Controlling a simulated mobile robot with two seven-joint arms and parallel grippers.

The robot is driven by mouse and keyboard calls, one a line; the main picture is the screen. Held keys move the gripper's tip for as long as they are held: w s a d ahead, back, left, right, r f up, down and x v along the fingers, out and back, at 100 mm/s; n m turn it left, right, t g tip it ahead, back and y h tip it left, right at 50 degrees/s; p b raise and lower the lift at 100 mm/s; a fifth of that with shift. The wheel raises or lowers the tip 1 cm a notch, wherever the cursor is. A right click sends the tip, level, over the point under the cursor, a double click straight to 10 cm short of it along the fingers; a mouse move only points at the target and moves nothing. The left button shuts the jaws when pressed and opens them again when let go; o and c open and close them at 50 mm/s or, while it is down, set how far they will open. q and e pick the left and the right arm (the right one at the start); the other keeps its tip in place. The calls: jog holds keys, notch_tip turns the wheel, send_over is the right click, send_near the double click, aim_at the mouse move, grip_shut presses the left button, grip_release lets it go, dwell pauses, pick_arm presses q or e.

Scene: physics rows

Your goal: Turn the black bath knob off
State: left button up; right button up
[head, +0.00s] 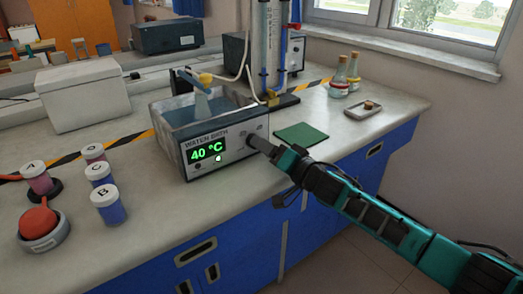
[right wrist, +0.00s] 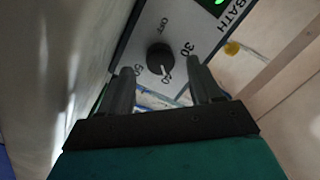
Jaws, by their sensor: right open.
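The water bath (head: 208,160) stands on the bench with its green display lit at 40 °C. In the right wrist view, the round black knob (right wrist: 158,53) is on its front panel, with OFF, 30, 40 and 50 marked around it. The knob's white pointer line faces the 40 mark. My left gripper is out of view.
A green pad (head: 301,135) lies to the right of the bath. Bottles (head: 341,80) and a small tray (head: 364,110) stand farther right. Several lidded jars (head: 108,204) and a red flask (head: 38,224) are at the left. The bench top in front of the bath is clear.

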jog(key=shift+b+x, duration=0.3)
jog(key=shift+x, duration=0.9)
jog(key=c, duration=1)
